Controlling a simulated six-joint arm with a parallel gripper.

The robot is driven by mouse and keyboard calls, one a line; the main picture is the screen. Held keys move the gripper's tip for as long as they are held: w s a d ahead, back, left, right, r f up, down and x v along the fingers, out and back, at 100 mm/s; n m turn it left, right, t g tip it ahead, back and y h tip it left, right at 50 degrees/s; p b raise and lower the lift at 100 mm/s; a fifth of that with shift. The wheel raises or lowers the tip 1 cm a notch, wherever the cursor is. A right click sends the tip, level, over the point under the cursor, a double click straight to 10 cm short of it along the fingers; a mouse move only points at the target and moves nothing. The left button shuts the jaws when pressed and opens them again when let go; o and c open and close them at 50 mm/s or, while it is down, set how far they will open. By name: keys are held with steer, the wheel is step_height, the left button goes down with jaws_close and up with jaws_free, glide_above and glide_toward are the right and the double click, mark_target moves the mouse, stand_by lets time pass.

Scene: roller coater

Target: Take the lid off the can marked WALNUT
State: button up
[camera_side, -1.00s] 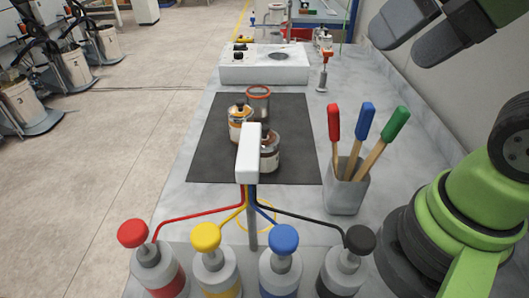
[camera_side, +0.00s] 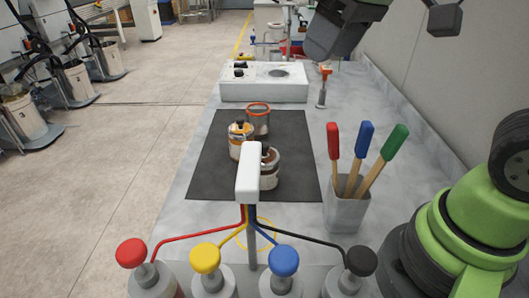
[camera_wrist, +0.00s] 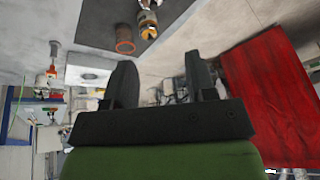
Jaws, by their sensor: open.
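Three cans stand on a dark mat (camera_side: 212,170). One can (camera_side: 258,122) has an orange rim and looks open at the top. A can with an orange-gold label (camera_side: 236,148) has a dark knob on top. A can with a pale label (camera_side: 268,174) stands nearest the side camera, partly hidden by a white dispenser head. I cannot read WALNUT on any. In the wrist view, the orange-rimmed can (camera_wrist: 125,47) and orange-gold can (camera_wrist: 147,27) are beyond the fingertips. My gripper (camera_wrist: 160,66) is open and empty, high up and apart from the cans.
The white dispenser head (camera_side: 248,175) stands over the mat's front. A grey cup (camera_side: 346,211) of brushes with red, blue and green handles is right of the mat. A white device (camera_side: 263,90) is behind it. Several coloured-knob pumps (camera_side: 205,258) line the front. A red panel (camera_wrist: 262,90) shows in the wrist view.

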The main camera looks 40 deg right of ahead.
steer(key=w+a+f+n+g+h, duration=0.1)
steer(key=w+f+n+g, duration=0.25)
steer(key=w+f, duration=0.5)
steer(key=n, duration=0.3)
glide_above(265, 145)
steer(key=shift+g, duration=0.25)
steer(key=f, duration=0.7)
steer(key=shift+w+a+f, duration=0.2)
steer(key=shift+a+f, duration=0.1)
steer(key=shift+f, duration=0.05)
steer(key=f, duration=0.5)
steer(key=shift+s+d+f, duration=0.15)
steer(key=shift+d+f, duration=0.15)
steer(key=shift+f, duration=0.05)
steer(key=shift+c, duration=0.2)
jaws_close()
